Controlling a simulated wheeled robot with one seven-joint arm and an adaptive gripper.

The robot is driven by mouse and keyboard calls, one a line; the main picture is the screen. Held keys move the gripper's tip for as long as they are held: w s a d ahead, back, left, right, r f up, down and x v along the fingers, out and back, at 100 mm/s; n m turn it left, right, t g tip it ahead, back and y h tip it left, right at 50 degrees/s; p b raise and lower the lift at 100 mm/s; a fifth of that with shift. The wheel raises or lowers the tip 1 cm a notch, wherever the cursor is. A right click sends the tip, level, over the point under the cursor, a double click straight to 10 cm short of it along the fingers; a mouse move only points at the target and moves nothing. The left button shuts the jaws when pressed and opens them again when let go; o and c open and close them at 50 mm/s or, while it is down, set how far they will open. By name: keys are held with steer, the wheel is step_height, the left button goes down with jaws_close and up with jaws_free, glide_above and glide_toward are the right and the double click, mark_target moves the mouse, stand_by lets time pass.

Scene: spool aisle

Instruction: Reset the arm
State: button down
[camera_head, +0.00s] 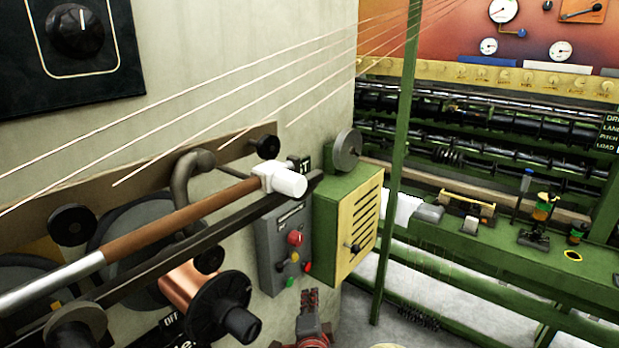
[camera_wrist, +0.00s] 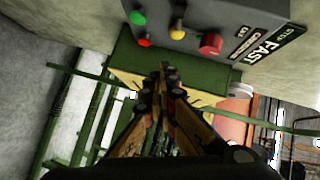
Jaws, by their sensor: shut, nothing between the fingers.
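My gripper (camera_head: 311,318) shows at the bottom centre of the head view, dark and red, below the grey control box. In the wrist view my gripper (camera_wrist: 164,85) has its fingers together, with nothing between them. The grey control box (camera_head: 268,250) carries a red knob, a yellow one and a green button. In the wrist view the control box (camera_wrist: 200,30) lies above the fingertips, with the green and yellow cabinet (camera_wrist: 130,62) behind them. I cannot tell the exact gap to either.
A long rod (camera_head: 150,228) with a white end and a copper spool (camera_head: 190,285) stick out from the wall at left. A green post (camera_head: 400,150) stands right of the cabinet. A green machine bench (camera_head: 480,250) fills the right. Some pale floor (camera_head: 400,325) is clear.

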steer(key=s+a+f+n+g+y, duration=0.2)
steer(key=s+a+f+n+g, duration=0.15)
steer(key=f, duration=0.35)
steer(key=s+f+n+g+y, duration=0.1)
steer(key=s+f+n+g, duration=0.1)
steer(key=s+n+g, duration=0.6)
steer(key=s+d+r+n+g+h, duration=0.1)
steer(key=s+d+r+n, duration=0.2)
steer(key=s+d+r, duration=0.35)
steer(key=s+d+r+n+h, duration=0.1)
steer(key=s+d+r+n, duration=0.25)
steer(key=s+d, duration=0.5)
steer(key=s+d+r+m+t+h, duration=0.1)
steer(key=s+d+r+m+t, duration=0.1)
steer(key=s+d+r, duration=0.2)
steer(key=d+r, duration=0.3)
steer(key=r, duration=0.2)
steer(key=shift+s+m, duration=0.15)
steer(key=shift+m, duration=0.25)
